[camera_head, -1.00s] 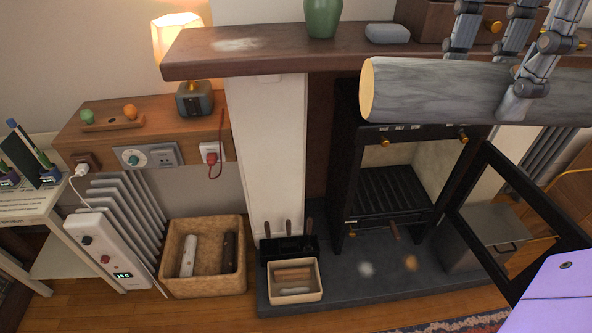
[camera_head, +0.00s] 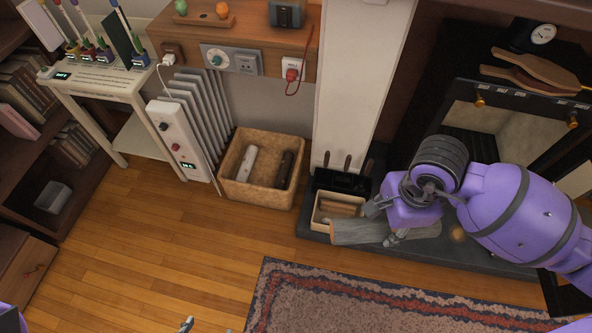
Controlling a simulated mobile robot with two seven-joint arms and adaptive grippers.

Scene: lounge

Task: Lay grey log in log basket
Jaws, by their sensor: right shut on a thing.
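The grey log (camera_head: 352,233) is held in my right gripper (camera_head: 384,223), whose fingers are closed around it. The log lies roughly level in the view, its left end free, in front of the small cream box by the hearth. The log basket (camera_head: 252,195) is a tan, open-topped box to the left, with a pale log (camera_head: 246,162) and a dark brown log (camera_head: 286,170) inside. The grey log is apart from the basket, to its right. Only small tips of my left gripper (camera_head: 207,328) show at the bottom edge; its opening is unclear.
A cream box (camera_head: 322,212) and a black tool holder (camera_head: 340,182) stand right of the basket. A white power unit (camera_head: 178,143) and radiator (camera_head: 200,110) stand behind and left. The wooden floor (camera_head: 160,240) before the basket is clear; a patterned rug (camera_head: 350,295) lies right.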

